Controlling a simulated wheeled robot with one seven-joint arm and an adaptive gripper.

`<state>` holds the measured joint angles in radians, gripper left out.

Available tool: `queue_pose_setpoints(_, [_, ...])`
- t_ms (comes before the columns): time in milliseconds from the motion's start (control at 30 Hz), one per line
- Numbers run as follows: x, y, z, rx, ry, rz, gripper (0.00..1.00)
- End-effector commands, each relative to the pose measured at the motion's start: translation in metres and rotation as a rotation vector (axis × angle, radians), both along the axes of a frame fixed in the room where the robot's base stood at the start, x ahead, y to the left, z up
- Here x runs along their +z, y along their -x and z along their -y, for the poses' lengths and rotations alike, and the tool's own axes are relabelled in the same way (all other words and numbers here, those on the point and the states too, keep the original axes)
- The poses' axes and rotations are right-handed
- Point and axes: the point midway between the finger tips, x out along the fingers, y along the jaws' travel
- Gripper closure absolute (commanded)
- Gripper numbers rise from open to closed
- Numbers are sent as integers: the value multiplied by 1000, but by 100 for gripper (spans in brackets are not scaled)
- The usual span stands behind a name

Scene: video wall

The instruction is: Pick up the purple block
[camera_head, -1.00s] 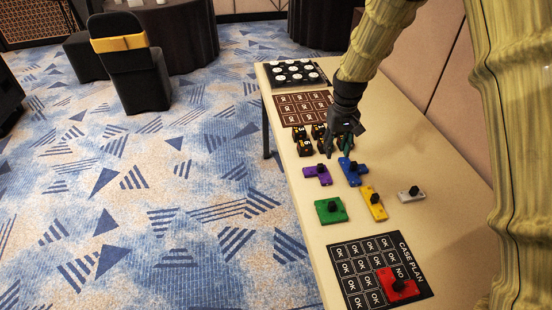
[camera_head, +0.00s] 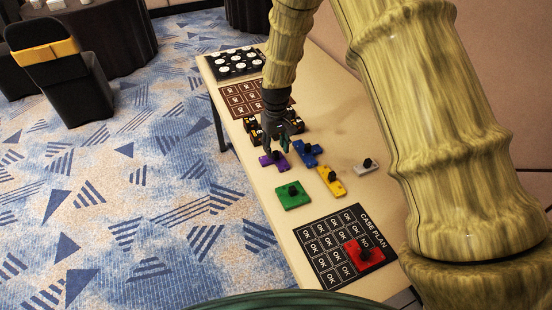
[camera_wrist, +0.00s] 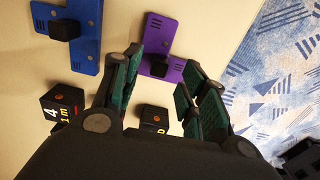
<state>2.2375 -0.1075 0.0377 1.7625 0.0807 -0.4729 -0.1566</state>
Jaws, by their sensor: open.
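The purple block (camera_head: 278,161) lies on the table with a small black knob on top. My gripper (camera_head: 277,148) is directly above or just behind it in the head view, its fingers pointing down. In the wrist view the purple block (camera_wrist: 175,42) shows beyond and partly between the open fingers (camera_wrist: 160,80). Nothing is held. Whether the fingers touch the block cannot be told.
A blue block (camera_head: 309,152) lies close to the right. Black numbered cubes (camera_head: 256,137) stand behind. Yellow (camera_head: 331,181), green (camera_head: 292,195) and grey (camera_head: 366,166) blocks lie nearby. A red block (camera_head: 364,253) is on the case plain board (camera_head: 325,262). The table's left edge is near.

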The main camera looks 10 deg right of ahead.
Motion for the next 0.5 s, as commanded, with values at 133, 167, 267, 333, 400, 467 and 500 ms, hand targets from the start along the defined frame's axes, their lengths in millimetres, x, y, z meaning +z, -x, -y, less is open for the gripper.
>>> queue_pose_setpoints(133, [-16,1,1,1,0,-2,57])
queue_pose_setpoints(167, [-20,1,1,1,0,-2,57])
queue_pose_setpoints(267, [-27,1,1,1,0,0,57])
queue_pose_setpoints(333, [-30,1,1,1,0,1,57])
queue_pose_setpoints(400, [-32,0,1,1,0,1,57])
queue_pose_setpoints(467, [-33,0,1,1,0,1,57])
queue_pose_setpoints(500, [-33,0,1,1,0,1,57])
